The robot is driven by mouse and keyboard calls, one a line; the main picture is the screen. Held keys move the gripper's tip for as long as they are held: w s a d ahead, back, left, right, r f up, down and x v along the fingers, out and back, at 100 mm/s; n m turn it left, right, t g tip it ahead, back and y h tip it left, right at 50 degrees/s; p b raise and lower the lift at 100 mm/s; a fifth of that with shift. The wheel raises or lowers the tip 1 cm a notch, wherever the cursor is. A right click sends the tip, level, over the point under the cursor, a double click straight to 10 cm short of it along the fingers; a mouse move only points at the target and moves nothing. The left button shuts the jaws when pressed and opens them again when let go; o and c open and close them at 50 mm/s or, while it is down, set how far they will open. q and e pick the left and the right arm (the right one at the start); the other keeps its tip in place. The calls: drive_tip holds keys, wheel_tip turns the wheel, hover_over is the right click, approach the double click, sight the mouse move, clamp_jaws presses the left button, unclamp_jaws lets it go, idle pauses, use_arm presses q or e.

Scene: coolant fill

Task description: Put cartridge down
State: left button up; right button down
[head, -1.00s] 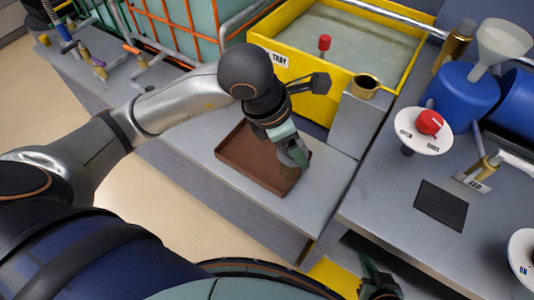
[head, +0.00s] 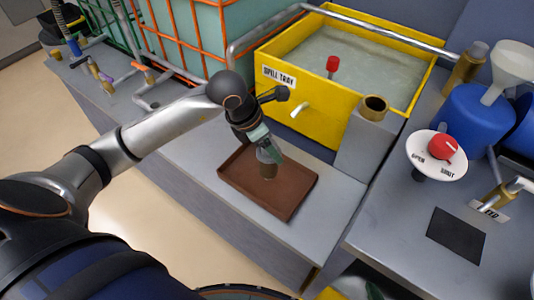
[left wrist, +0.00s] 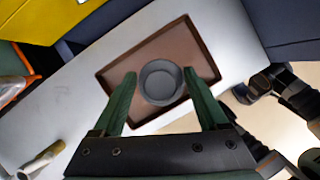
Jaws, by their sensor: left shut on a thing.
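The cartridge (head: 268,170) is a short brownish-grey cylinder. It is upright within the outline of the brown tray (head: 290,207), and I cannot tell whether its base touches the tray floor. My left gripper (head: 268,151) is shut on it from above. In the left wrist view the cartridge (left wrist: 161,83) shows as a round grey cup between the green fingers of the left gripper (left wrist: 160,76), above the brown tray (left wrist: 191,29). My right gripper (head: 376,288) shows only in part at the bottom edge of the head view, and its fingertips are cut off.
A yellow spill tray (head: 330,100) with a spout stands behind the brown tray. A grey block with a brass socket (head: 374,106) stands to its right. The right bench holds a red-knobbed dial (head: 440,150), a blue jug with funnel (head: 472,115) and a black mat (head: 456,235).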

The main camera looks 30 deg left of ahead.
use_arm(q)
drive_tip(key=shift+w+a+f, duration=0.2)
drive_tip(key=shift+a+f, duration=0.15)
drive_tip(key=shift+f, duration=0.1)
drive_tip(key=shift+w+a+f, duration=0.1)
drive_tip(key=shift+f, duration=1.55)
drive_tip(key=shift+b, duration=0.3)
drive_tip(key=shift+f, duration=0.2)
drive_tip(key=o, duration=1)
drive_tip(key=shift+r, duration=0.1)
drive_tip(key=shift+c, duration=0.2)
drive_tip(key=shift+r, duration=0.1)
